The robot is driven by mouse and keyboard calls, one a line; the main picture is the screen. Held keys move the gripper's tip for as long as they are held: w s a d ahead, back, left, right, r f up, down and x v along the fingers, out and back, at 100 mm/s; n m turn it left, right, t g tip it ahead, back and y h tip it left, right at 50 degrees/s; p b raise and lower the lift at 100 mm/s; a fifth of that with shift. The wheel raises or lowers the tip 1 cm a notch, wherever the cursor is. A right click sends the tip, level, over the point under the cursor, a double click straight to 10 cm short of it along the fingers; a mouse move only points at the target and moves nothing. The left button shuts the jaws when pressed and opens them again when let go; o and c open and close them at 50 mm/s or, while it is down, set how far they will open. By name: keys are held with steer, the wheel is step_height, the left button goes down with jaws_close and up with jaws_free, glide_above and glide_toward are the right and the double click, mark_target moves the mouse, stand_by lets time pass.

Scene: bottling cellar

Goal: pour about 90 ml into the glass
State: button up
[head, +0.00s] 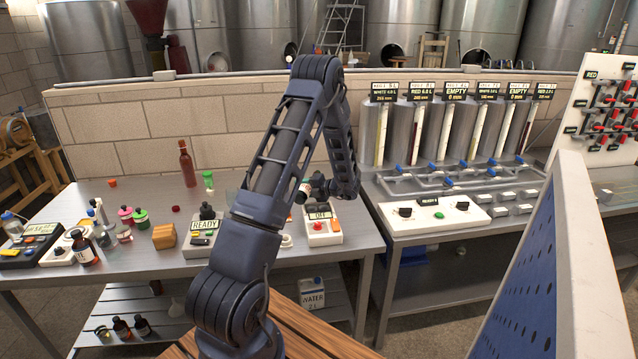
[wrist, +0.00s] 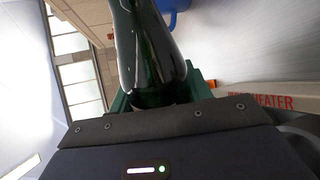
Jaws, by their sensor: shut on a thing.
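In the wrist view, a dark glossy green bottle (wrist: 150,50) sits between the green fingers of my gripper (wrist: 160,95), which is shut on it. The bottle's far end runs out of the top of the picture, so I cannot see its mouth or any liquid leaving it. In the head view my arm hides the gripper and the bottle for the most part. I cannot pick out the glass for certain in either view.
The left bench holds a red bottle (head: 188,166), a wooden block (head: 164,236), a READY device (head: 204,226), an OFF device (head: 322,228) and a brown bottle (head: 85,250). A blue part (wrist: 174,16) and a HEATER label (wrist: 268,101) show near my gripper. A blue panel (head: 560,265) stands right.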

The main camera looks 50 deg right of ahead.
steer(key=shift+r+m+y, duration=0.1)
steer(key=shift+m+y, duration=0.2)
steer(key=shift+m, duration=0.1)
stand_by(0.8)
steer(key=shift+a, duration=0.4)
stand_by(0.5)
steer(key=shift+d+r+m+p, duration=0.1)
steer(key=shift+r+m+p, duration=0.4)
steer(key=shift+m, duration=0.1)
stand_by(1.6)
steer(key=shift+f+n, duration=0.55)
steer(key=shift+n, duration=0.05)
steer(key=shift+a+f+n+h, duration=0.15)
steer(key=shift+a+n+h, duration=0.1)
steer(key=shift+n+h, duration=0.5)
steer(key=shift+s+n+y, duration=0.1)
steer(key=shift+n+y, duration=0.15)
steer(key=shift+n, duration=0.1)
stand_by(0.4)
stand_by(0.7)
